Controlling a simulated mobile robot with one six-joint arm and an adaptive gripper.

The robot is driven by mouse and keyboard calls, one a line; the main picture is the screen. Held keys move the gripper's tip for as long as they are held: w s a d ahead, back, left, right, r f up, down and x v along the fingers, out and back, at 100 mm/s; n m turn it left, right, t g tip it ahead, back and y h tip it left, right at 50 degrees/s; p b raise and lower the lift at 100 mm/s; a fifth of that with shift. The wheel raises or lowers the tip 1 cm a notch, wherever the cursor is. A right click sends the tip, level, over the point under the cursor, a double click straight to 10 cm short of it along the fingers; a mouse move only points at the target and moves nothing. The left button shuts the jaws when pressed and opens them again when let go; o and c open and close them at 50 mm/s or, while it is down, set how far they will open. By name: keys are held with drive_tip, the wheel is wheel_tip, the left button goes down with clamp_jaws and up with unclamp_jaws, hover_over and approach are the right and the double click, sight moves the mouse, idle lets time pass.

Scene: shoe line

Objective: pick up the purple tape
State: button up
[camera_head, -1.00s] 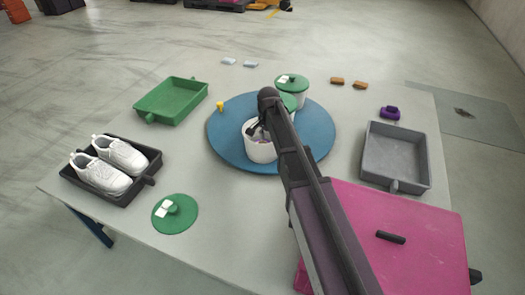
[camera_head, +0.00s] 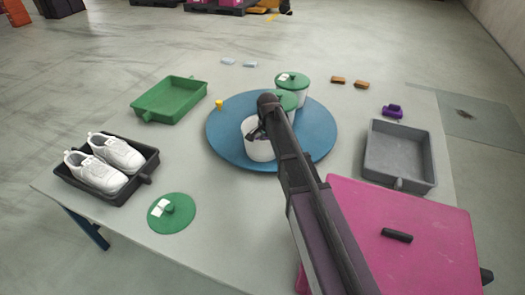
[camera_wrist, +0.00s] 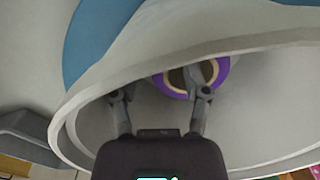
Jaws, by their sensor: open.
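A roll of purple tape (camera_wrist: 222,68) with a cream inner ring lies inside the open white pot (camera_wrist: 75,108) in the wrist view. The same white pot (camera_head: 258,150) stands on the round blue mat (camera_head: 222,141) in the head view, where my arm covers part of it and the tape cannot be made out clearly. My gripper (camera_wrist: 163,91) is open and reaches over the pot's rim into it. Its fingers overlap the near side of the tape in the picture; whether they touch it I cannot tell.
Two green-lidded pots (camera_head: 292,80) stand close behind the open one. A loose green lid (camera_head: 172,213) lies at front left. A pink box (camera_head: 430,250) fills the front right. A grey tray (camera_head: 400,150) and a small purple object (camera_head: 393,110) are at right.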

drive_tip(key=shift+f+b, duration=0.3)
drive_tip(key=shift+f, duration=0.25)
clamp_jaws()
